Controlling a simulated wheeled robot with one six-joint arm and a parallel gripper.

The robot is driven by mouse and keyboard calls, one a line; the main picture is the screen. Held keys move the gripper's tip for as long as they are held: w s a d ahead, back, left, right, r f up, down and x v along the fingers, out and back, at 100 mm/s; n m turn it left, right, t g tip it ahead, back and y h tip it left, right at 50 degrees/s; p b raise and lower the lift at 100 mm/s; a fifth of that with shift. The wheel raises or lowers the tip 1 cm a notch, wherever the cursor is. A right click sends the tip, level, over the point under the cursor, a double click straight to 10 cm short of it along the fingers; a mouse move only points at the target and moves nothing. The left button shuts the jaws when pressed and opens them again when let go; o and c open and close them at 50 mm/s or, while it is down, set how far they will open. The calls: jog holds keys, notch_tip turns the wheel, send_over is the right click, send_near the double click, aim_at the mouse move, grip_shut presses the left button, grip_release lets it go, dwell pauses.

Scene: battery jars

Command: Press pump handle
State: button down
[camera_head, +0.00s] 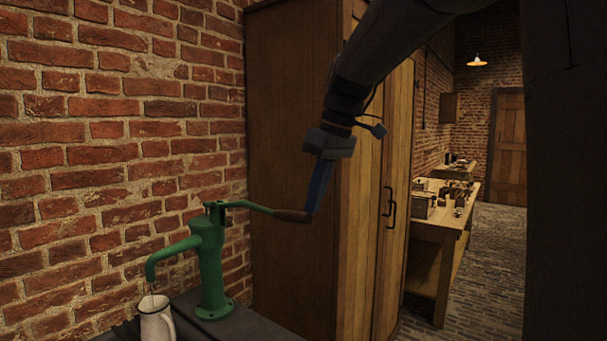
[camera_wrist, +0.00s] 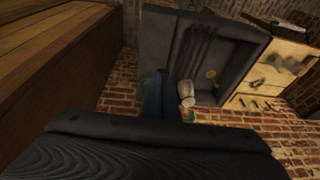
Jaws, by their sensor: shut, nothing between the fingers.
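The green hand pump (camera_head: 211,265) stands on a dark stone ledge beside the brick wall. Its handle arm runs right to a brown wooden grip (camera_head: 291,215), slightly below the pump top. My gripper (camera_head: 315,208) is shut and empty, pointing down, its blue fingers at the outer end of the grip. They appear to meet the grip, but I cannot tell if they press on it. A white jug (camera_head: 157,319) stands under the spout; a thin pale streak shows above its mouth. In the wrist view, my fingers (camera_wrist: 155,105) hide most of the pump, and the jug (camera_wrist: 185,91) shows beside them.
A tall wooden cupboard (camera_head: 294,120) stands right behind the handle and my gripper. The dark sink ledge (camera_head: 250,326) lies below. A workbench (camera_head: 430,232) with small items stands farther back on the right. Open air lies under the grip.

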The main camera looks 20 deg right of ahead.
notch_tip(320, 180, down, 14)
jog(key=b, duration=0.5)
jog(key=shift+s+d, duration=0.15)
jog(key=shift+s, duration=0.25)
jog(key=s+d+r, duration=0.2)
jog(key=d+r, duration=0.1)
jog(key=r, duration=0.3)
jog(key=s+d+r+p, duration=0.1)
jog(key=s+d+r, duration=0.2)
jog(key=r, duration=0.3)
jog(key=shift+s, duration=0.2)
jog(key=shift+r, duration=0.1)
